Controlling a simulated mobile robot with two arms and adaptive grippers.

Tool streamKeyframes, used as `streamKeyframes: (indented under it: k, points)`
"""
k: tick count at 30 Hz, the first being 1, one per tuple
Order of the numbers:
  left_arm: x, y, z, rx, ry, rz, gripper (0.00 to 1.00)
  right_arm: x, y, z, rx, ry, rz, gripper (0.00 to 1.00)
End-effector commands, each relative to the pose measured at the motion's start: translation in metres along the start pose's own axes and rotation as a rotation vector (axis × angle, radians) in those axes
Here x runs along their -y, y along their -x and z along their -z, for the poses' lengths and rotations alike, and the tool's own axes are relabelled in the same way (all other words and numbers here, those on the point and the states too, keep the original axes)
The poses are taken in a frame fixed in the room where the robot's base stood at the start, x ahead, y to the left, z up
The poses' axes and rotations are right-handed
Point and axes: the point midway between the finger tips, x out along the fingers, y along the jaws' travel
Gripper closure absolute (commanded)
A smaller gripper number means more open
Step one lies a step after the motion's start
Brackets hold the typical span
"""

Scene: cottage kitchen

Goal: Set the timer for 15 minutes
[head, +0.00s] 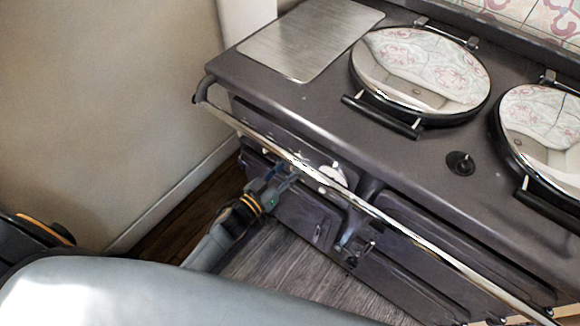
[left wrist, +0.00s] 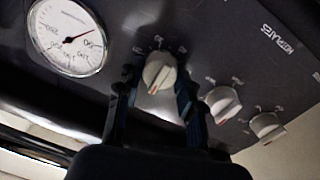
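No thing clearly marked as a timer can be read. The range's control panel shows in the left wrist view, with a cream knob (left wrist: 159,72) between the fingers of my left gripper (left wrist: 157,78). The knob has a red mark at its lower edge and small markings around it, too small to read. The fingers stand apart on either side of the knob; firm contact is not visible. In the head view my left gripper (head: 283,176) is at the range front, under the towel rail, and hides most of the panel there. My right gripper is not in view.
A round white gauge (left wrist: 66,36) with a red needle sits left of the knob. Two more cream knobs, (left wrist: 222,103) and (left wrist: 267,126), are on its right, by a HOTPLATES label. A chrome rail (head: 399,228) crosses the front of the dark range (head: 420,165).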

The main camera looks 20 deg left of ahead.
Motion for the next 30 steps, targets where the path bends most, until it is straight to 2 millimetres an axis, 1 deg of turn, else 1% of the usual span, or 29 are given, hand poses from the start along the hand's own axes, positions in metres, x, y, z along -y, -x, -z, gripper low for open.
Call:
streamKeyframes:
  k: [8, 14, 20, 30]
  points:
    - [0.0001, 0.0001, 0.0002, 0.001, -0.013, 0.0, 0.94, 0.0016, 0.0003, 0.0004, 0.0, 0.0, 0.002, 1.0]
    - [0.0001, 0.0002, 0.0005, 0.006, -0.083, 0.001, 0.94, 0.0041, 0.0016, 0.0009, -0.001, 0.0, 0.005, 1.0]
    - [0.0002, 0.0003, 0.001, 0.014, -0.226, 0.003, 0.94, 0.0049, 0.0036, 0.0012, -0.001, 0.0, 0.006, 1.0]
    - [-0.0001, 0.0003, 0.0009, 0.033, -0.546, 0.007, 0.94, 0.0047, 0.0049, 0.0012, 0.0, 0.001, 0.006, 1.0]
